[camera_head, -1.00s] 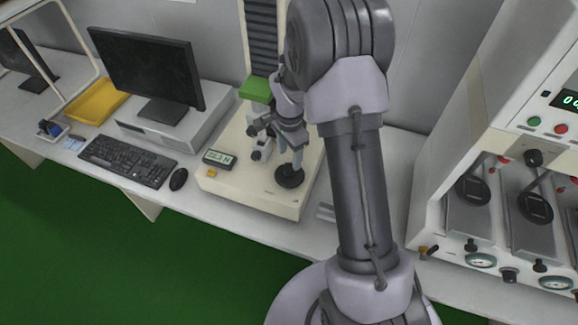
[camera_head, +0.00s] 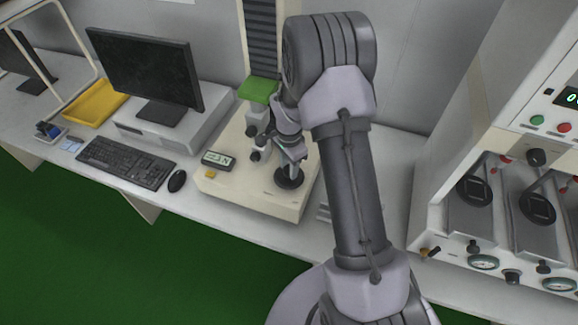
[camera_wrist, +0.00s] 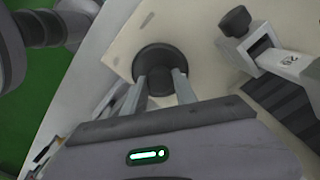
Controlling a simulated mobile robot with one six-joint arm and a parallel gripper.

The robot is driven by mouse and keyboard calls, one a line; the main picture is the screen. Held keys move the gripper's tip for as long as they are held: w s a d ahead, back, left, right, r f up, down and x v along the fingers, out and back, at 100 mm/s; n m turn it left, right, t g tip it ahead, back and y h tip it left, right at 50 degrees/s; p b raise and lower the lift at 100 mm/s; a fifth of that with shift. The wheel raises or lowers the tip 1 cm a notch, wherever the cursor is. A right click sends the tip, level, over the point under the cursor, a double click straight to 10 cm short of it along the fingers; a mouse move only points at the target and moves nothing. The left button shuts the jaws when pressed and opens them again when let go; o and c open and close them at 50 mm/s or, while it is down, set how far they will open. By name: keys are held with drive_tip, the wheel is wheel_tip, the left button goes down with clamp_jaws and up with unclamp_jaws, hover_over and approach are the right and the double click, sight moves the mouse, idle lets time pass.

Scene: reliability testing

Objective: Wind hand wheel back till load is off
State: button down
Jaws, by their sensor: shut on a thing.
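The hand wheel (camera_head: 289,179) is a black round disc on the front right of the cream test stand base (camera_head: 247,198). In the wrist view the hand wheel (camera_wrist: 158,58) lies flat between and beyond my finger ends, with a dark hub at its middle. My gripper (camera_head: 291,167) reaches down to it from above. In the wrist view my gripper (camera_wrist: 161,82) has its two grey fingers on either side of the hub, shut on it. A small display (camera_head: 218,160) stands on the base; its digits are too small to read. My wrist partly hides the stand's fixtures.
The stand's column (camera_head: 261,45) with a green block (camera_head: 259,89) rises behind my wrist. A black clamp knob (camera_wrist: 235,21) is close to the wheel. Left are a mouse (camera_head: 177,181), keyboard (camera_head: 126,162) and monitor (camera_head: 146,68). A white test cabinet (camera_head: 480,150) stands right.

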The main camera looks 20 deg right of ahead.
drive_tip(key=shift+n, duration=0.3)
drive_tip(key=n, duration=0.4)
drive_tip(key=shift+b, duration=0.3)
drive_tip(key=shift+n, duration=2.3)
drive_tip(key=c, duration=1)
unclamp_jaws()
drive_tip(key=shift+o, duration=0.2)
wheel_tip(320, 180, up, 18)
drive_tip(key=p, duration=0.3)
drive_tip(key=shift+f+p, duration=0.25)
drive_tip(key=shift+p, duration=0.15)
